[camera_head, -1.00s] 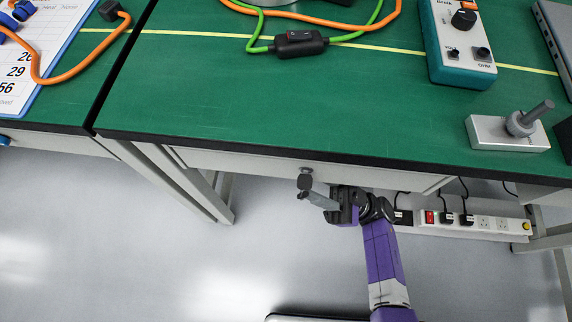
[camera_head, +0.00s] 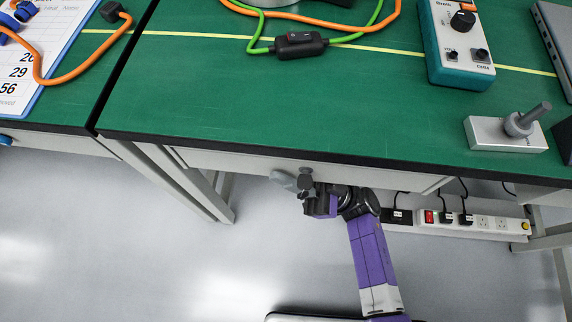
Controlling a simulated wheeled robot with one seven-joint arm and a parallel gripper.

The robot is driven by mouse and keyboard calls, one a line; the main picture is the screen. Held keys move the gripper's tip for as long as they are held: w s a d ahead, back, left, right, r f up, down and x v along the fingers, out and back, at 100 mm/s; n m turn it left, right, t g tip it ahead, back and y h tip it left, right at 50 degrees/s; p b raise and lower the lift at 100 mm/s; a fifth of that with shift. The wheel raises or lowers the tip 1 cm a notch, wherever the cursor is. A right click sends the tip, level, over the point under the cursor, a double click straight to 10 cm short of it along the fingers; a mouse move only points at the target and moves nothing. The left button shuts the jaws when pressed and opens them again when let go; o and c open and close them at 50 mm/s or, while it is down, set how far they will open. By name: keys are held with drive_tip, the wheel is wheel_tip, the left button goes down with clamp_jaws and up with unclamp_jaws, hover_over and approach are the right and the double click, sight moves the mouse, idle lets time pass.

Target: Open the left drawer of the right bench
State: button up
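The right bench (camera_head: 300,110) has a green top with a black front edge. Below that edge is a pale drawer front (camera_head: 230,161), which looks closed, flush under the top. A small knob (camera_head: 306,171) shows on it, partly hidden by my gripper. My gripper (camera_head: 295,183) is at the drawer front, right by the knob, reaching in from the lower right on my purple arm. Its fingertips look spread apart, one light grey on the left and one dark by the knob. Whether a finger touches the knob cannot be told.
The left bench (camera_head: 60,126) stands beside the right one. A power strip (camera_head: 470,222) with plugs lies under the bench, right of my arm. A joystick box (camera_head: 505,134) and a teal-and-white control box (camera_head: 460,60) stand on top. The floor in front is clear.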

clamp_jaws()
idle(1.2)
